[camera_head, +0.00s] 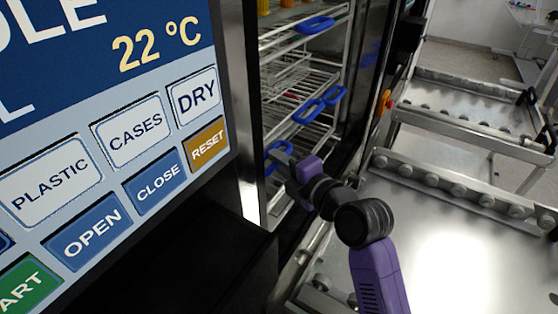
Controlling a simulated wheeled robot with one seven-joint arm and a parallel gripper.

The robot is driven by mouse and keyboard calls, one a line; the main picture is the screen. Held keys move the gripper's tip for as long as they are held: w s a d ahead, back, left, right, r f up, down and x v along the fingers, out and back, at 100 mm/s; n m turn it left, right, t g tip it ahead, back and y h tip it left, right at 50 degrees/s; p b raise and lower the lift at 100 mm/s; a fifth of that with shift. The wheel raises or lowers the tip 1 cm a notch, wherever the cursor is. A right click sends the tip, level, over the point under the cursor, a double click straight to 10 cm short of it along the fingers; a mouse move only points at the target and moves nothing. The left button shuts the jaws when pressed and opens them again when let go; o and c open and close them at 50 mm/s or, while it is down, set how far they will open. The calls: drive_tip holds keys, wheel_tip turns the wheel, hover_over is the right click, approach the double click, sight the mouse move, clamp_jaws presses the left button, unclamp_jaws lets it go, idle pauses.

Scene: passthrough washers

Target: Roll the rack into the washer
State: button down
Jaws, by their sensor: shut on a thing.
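The wire rack (290,75) has several shelf levels and bright blue handles. It stands upright in the doorway of the washer (240,90), just right of the control panel, which hides its left part. My gripper (279,157) is at the rack's lower front edge, shut on a blue rack handle (271,162). The jaws partly cover that handle. Other blue handles (308,110) show higher up on the rack. How deep the rack sits in the washer is hard to tell.
The control panel (110,130) with OPEN, CLOSE and RESET buttons fills the left foreground, showing 22 °C. A steel trolley with rows of rollers (455,190) lies to the right. A dark upright frame (375,75) borders the rack's right side. Open floor (450,60) shows beyond.

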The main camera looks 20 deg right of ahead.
drive_tip(key=shift+a+f, duration=0.1)
drive_tip(key=shift+f, duration=0.1)
drive_tip(key=w+a, duration=0.1)
drive_tip(key=w+a+b, duration=0.1)
drive_tip(key=w, duration=0.1)
drive_tip(key=shift+a, duration=0.1)
drive_tip(key=shift+w+a+r, duration=0.15)
drive_tip(key=shift+w+a, duration=0.1)
drive_tip(key=shift+w, duration=0.1)
drive_tip(key=c, duration=1.4)
unclamp_jaws()
drive_tip(key=shift+w+a, duration=0.1)
drive_tip(key=shift+r, duration=0.1)
drive_tip(key=b+v, duration=0.1)
drive_tip(key=v, duration=0.6)
drive_tip(key=shift+s, duration=0.4)
